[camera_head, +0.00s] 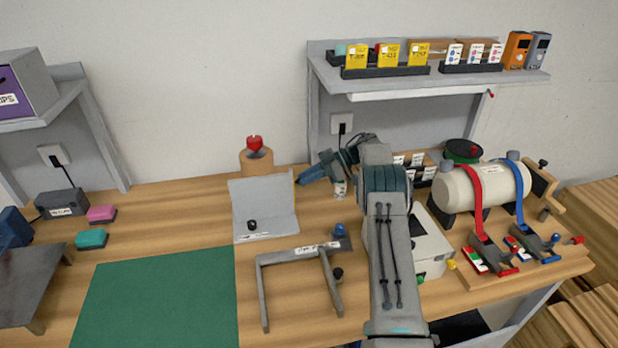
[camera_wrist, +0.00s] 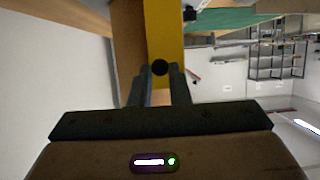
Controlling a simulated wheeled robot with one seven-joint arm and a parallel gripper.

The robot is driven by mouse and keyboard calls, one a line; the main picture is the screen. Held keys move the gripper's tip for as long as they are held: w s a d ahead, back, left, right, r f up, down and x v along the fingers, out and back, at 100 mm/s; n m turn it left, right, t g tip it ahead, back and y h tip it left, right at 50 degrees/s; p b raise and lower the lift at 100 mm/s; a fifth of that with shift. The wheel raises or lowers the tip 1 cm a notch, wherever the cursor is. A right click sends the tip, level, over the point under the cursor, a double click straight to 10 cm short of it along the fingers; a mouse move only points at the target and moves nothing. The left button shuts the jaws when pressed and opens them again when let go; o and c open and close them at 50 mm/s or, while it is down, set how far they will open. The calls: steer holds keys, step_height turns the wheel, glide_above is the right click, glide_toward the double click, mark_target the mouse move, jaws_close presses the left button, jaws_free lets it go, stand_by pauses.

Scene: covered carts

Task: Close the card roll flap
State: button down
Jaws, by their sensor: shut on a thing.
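A brown card roll (camera_head: 257,163) with a red knob on top stands at the back of the bench. A narrow yellow strip shows beside the grey upright panel (camera_head: 262,194), right of the roll. My gripper (camera_head: 303,178) reaches left toward this strip. In the wrist view my gripper (camera_wrist: 160,75) has its two fingers shut on a small black round knob (camera_wrist: 160,67), in front of a yellow panel (camera_wrist: 165,38). The panel appears to be the flap, but its hinge and full outline are hidden, so I cannot tell how far it stands open.
The grey panel's base carries a black knob (camera_head: 252,225). A grey frame (camera_head: 290,253) stands in front, with a green mat (camera_head: 155,298) left of it. A cream tank (camera_head: 482,188) with red and blue straps stands right of my arm. A shelf (camera_head: 430,84) hangs above.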

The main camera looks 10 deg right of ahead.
steer(key=shift+a, duration=0.15)
steer(key=c, duration=1.4)
jaws_free()
steer(key=shift+o, duration=0.2)
steer(key=shift+a, duration=0.15)
steer(key=b+v, duration=0.2)
steer(key=v, duration=0.5)
steer(key=shift+d, duration=0.35)
steer(key=shift+r, duration=0.15)
